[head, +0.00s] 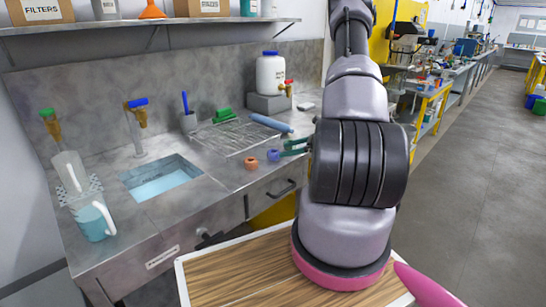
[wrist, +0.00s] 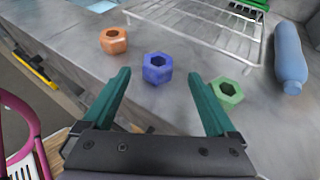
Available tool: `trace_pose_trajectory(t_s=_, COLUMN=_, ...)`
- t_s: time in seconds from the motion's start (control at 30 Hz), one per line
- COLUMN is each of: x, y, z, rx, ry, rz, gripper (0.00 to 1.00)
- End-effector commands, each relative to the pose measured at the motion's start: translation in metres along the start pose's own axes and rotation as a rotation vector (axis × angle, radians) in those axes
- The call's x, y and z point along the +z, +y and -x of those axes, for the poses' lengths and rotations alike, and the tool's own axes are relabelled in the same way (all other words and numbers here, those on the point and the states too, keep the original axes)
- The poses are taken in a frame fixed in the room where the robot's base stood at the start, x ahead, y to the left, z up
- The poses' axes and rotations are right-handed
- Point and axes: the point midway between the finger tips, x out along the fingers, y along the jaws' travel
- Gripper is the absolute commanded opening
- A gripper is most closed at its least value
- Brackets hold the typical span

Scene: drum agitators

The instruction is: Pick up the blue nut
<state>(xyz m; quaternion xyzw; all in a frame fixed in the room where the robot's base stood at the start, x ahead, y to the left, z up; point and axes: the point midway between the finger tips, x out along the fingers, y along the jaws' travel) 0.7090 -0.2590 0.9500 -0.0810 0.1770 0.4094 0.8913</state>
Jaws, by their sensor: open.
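The blue nut (wrist: 157,69) lies on the grey counter in the wrist view, ahead of and between the two finger lines of my gripper (wrist: 162,88). The green fingers are apart with nothing between them. In the head view the blue nut (head: 273,155) sits at the left of my gripper (head: 284,150), close to the fingertips. I cannot tell whether they touch it.
An orange nut (wrist: 113,40) lies left of the blue one, and a green nut (wrist: 226,91) lies right, close to the right finger. A wire rack (wrist: 200,25) and a blue bottle (wrist: 290,58) lie behind. A sink (head: 160,178) is further left.

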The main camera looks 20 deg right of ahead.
Motion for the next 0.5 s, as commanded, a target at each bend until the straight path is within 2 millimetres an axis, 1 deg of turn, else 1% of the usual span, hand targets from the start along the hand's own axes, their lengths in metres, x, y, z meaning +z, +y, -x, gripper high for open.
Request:
trace_pose_trajectory(t_s=0.03, x=0.0, y=0.0, z=-0.005, rx=0.001, ry=0.0, rz=0.0, gripper=0.92)
trace_pose_trajectory(t_s=0.17, x=-0.001, y=0.001, z=-0.014, rx=0.002, ry=0.001, rz=0.0, gripper=0.92)
trace_pose_trajectory(t_s=0.27, x=-0.002, y=0.003, z=-0.026, rx=0.005, ry=0.001, rz=0.0, gripper=0.92)
trace_pose_trajectory(t_s=0.4, x=-0.004, y=0.004, z=-0.048, rx=0.004, ry=0.001, rz=0.0, gripper=0.92)
trace_pose_trajectory(t_s=0.5, x=-0.003, y=0.004, z=-0.059, rx=0.002, ry=0.0, rz=0.001, gripper=0.92)
